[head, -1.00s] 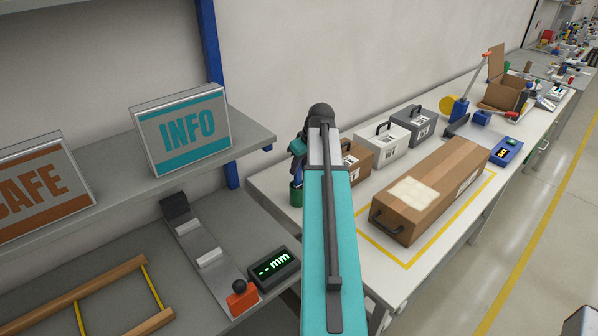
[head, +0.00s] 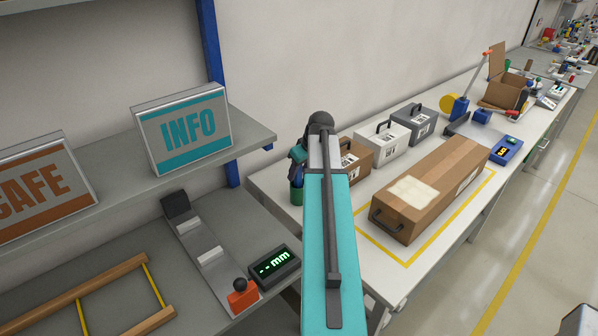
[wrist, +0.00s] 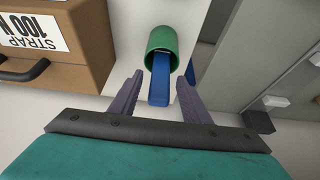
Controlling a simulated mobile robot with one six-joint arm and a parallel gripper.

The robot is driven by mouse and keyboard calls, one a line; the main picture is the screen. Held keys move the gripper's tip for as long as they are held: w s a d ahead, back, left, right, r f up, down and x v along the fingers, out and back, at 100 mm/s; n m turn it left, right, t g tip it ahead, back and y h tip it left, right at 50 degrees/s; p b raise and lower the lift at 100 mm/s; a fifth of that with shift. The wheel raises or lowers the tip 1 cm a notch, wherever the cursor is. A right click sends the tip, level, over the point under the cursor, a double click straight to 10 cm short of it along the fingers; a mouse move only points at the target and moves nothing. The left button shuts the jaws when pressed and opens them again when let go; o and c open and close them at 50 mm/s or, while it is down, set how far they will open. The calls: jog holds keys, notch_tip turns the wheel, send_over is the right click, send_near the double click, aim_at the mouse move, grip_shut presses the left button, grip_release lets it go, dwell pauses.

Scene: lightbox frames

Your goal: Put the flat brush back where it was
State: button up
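A green cup (wrist: 162,42) stands on the white table and shows in the upper middle of the wrist view. A blue handle (wrist: 160,82), seemingly the flat brush, sticks out of the cup toward my gripper; its far end is hidden inside. My gripper (wrist: 160,76) has its two purple fingers on either side of the handle, with a visible gap at each side. In the head view the cup (head: 296,194) shows just left of my arm, with my gripper (head: 297,178) above it, partly hidden by the arm.
A brown case (head: 357,163) stands close beside the cup, with white and grey cases behind. A long cardboard box (head: 432,190) lies within yellow lines on the table. At left, a shelf holds the INFO sign (head: 183,130); a measuring device (head: 210,255) lies below.

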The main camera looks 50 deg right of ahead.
jog(key=shift+r, duration=0.2)
jog(key=b+v, duration=0.3)
jog(key=v, duration=0.9)
dwell(0.5)
jog(key=shift+f, duration=0.1)
dwell(0.8)
